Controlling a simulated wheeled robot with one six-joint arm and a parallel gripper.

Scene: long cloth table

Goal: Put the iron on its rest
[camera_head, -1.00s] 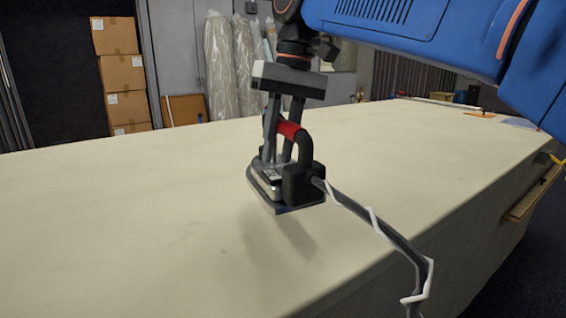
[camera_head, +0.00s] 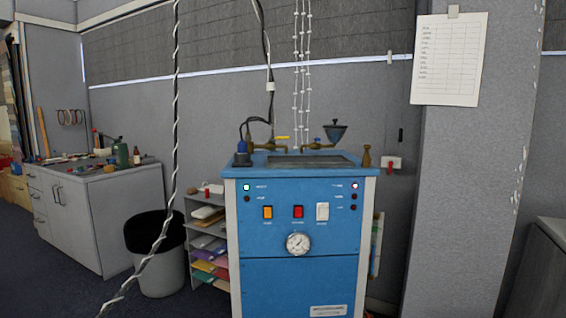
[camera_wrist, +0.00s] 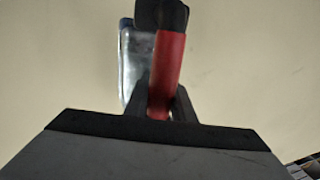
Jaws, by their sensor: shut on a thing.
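In the wrist view the iron's red handle grip (camera_wrist: 168,62) is between the fingers of my gripper (camera_wrist: 164,103), which is shut on it. Part of the iron's grey metal body (camera_wrist: 133,68) shows beside the handle, over cream cloth. The gap between iron and cloth cannot be judged. Neither iron nor gripper is in the head view. A blue steam boiler cabinet (camera_head: 300,225) stands there, with a dark flat panel (camera_head: 305,160) on its top. I cannot tell whether that panel is the rest. A twisted black and white cord (camera_head: 173,150) hangs at left.
A grey cabinet (camera_head: 95,215) with tools is farther left. A grey pillar (camera_head: 450,190) rises at right.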

